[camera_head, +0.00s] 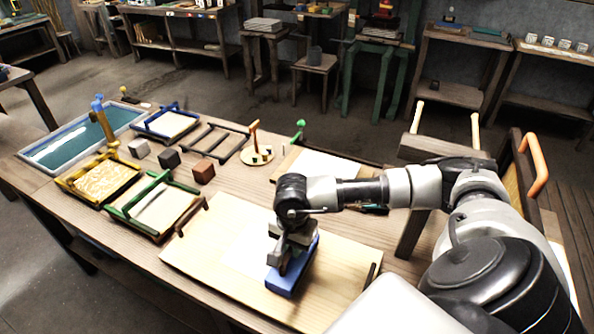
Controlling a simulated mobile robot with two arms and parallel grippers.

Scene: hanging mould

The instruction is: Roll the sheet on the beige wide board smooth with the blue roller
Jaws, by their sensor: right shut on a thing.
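The beige wide board (200,244) lies on the near part of the wooden table. A pale sheet (246,245) lies flat on it; its right part is hidden behind the roller and my right gripper. The blue roller (283,284) is upright over the board at the sheet's right side. I cannot tell whether it touches the sheet. My right gripper (290,259) is shut on the blue roller from above. My left gripper is not in view.
Several framed moulds, a green one (156,204) and a yellow one (97,177) among them, stand left of the board. A blue-green vat (82,139) is at the far left. Small blocks (202,171) and a second board with a white sheet (322,165) lie behind.

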